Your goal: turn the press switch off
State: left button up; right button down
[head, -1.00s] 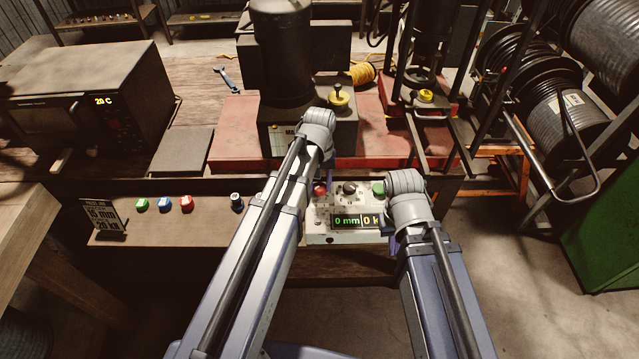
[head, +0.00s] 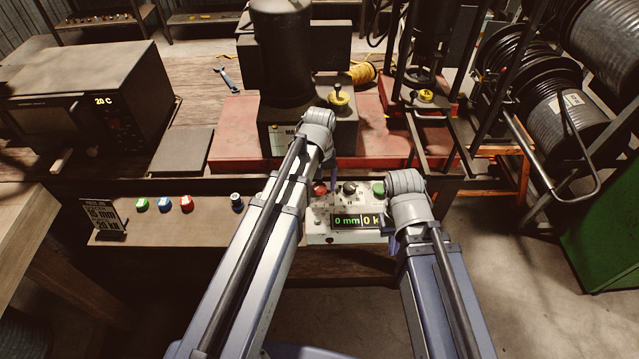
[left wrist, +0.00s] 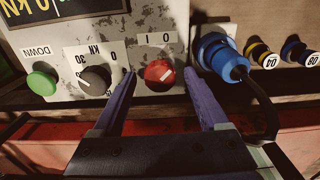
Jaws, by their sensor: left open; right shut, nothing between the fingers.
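The press switch is a red round knob (left wrist: 159,75) on the grey control panel, with I and O marks beside it. Its white pointer line slants to the upper right in the left wrist view. In the head view the knob (head: 319,189) is partly visible beside my left gripper (head: 331,183). My left gripper (left wrist: 159,76) is open, with one purple finger on each side of the knob and small gaps showing. My right gripper (head: 387,226) is at the panel's right end, mostly hidden by its own wrist.
The panel has a black dial (left wrist: 94,79), a green DOWN button (left wrist: 42,83) and a display (head: 358,220) reading 0 mm. A blue plug with a cable (left wrist: 222,58) sits close to my left gripper's right finger. Coloured dies (head: 164,204) stand on the shelf at left.

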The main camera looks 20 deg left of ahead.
aim_at(319, 186)
pick_arm(q)
notch_tip(319, 186, up, 8)
jog(key=p, duration=0.8)
jog(key=shift+f, duration=0.1)
jog(key=s+d+f+m+b, duration=0.1)
jog(key=s, duration=0.1)
jog(key=s+d+f+m+b, duration=0.1)
jog(key=s+d, duration=0.1)
jog(key=s+d+f+m+b, duration=0.1)
jog(key=s+d, duration=0.1)
jog(key=shift+s+d+f+b, duration=0.2)
jog(key=shift+f+b, duration=0.05)
jog(key=shift+b, duration=0.1)
jog(key=s+d+f+m+b, duration=0.1)
jog(key=s, duration=0.1)
jog(key=s+d+m+b, duration=0.1)
jog(key=s+d, duration=0.1)
jog(key=s, duration=0.1)
jog(key=s+d+f+m+y, duration=0.1)
jog(key=s+d+m, duration=0.1)
jog(key=s, duration=0.1)
jog(key=shift+s+f+b, duration=0.1)
jog(key=shift+f+b, duration=0.25)
jog(key=shift+b, duration=0.05)
